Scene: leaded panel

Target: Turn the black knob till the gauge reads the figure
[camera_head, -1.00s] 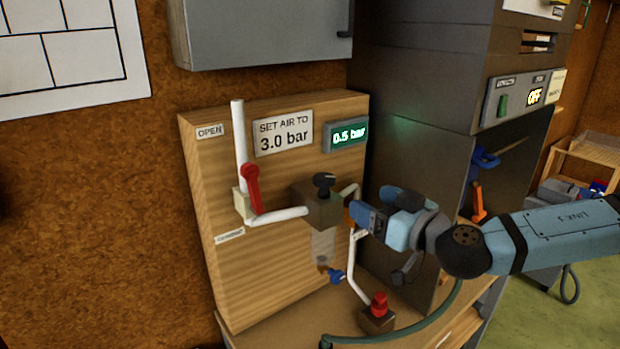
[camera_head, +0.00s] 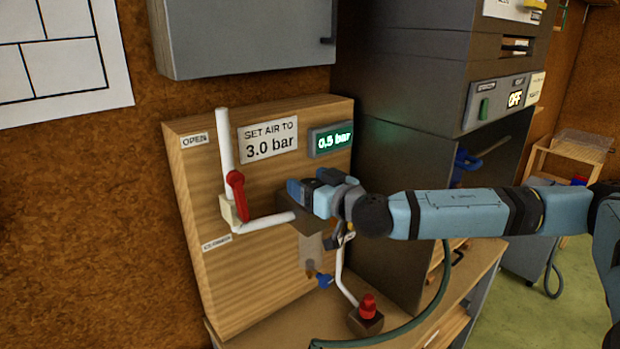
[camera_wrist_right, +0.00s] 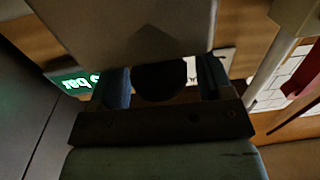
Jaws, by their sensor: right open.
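The gauge (camera_head: 332,140) on the wooden board reads 0.5 bar in green. The sign (camera_head: 268,140) beside it says SET AIR TO 3.0 bar. My right gripper (camera_head: 298,195) is at the regulator block (camera_head: 296,223) and hides the black knob in the head view. In the right wrist view the dark round knob (camera_wrist_right: 162,82) lies between the two blue fingers of the open right gripper (camera_wrist_right: 163,86). I cannot tell whether the fingers touch it. The gauge also shows partly in the wrist view (camera_wrist_right: 72,82). My left gripper is not in view.
A red lever (camera_head: 236,194) on white pipe stands left of the block. A blue tap (camera_head: 324,281) and a red knob (camera_head: 367,305) are below. A grey cabinet (camera_head: 245,38) hangs above, and a dark machine (camera_head: 400,110) stands close on the right.

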